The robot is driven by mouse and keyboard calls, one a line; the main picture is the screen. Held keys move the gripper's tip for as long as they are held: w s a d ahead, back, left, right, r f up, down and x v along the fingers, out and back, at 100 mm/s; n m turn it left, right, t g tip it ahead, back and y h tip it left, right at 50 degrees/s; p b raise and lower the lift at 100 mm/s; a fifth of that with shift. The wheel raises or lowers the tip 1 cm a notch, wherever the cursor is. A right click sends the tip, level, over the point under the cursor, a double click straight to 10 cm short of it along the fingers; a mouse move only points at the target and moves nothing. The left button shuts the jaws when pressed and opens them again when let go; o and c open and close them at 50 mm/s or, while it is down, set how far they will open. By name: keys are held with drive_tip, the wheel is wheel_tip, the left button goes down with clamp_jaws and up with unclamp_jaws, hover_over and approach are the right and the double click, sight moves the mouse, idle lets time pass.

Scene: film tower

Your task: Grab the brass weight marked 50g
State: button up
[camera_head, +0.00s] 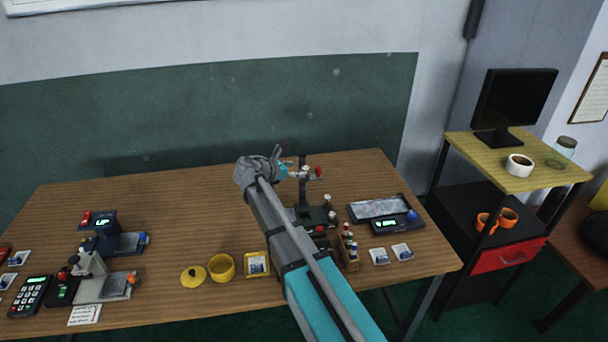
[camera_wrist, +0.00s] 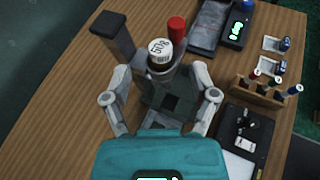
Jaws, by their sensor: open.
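In the wrist view, a small weight with a pale round top (camera_wrist: 159,50) stands on a dark stand (camera_wrist: 115,38). Its top carries dark lettering that looks like 50g, turned in the picture; its lower body is partly shaded. A red-topped piece (camera_wrist: 176,27) stands close behind it, and also shows in the head view (camera_head: 319,170). My gripper (camera_wrist: 160,75) is open and empty, its two fingers apart on either side below the weight in the picture, not closed on it. In the head view my gripper (camera_head: 297,173) is at the stand's upper part, and the weight is hard to make out.
A scale with a grey tray (camera_head: 380,207) stands right of the stand. A wooden rack (camera_head: 351,262) of small coloured-top pieces is in front. A yellow pot (camera_head: 221,268) and lid (camera_head: 193,276) are left of my arm.

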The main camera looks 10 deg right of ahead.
sight(303, 169)
drive_tip(key=shift+b+x, duration=0.85)
drive_tip(key=shift+x, duration=1.5)
clamp_jaws()
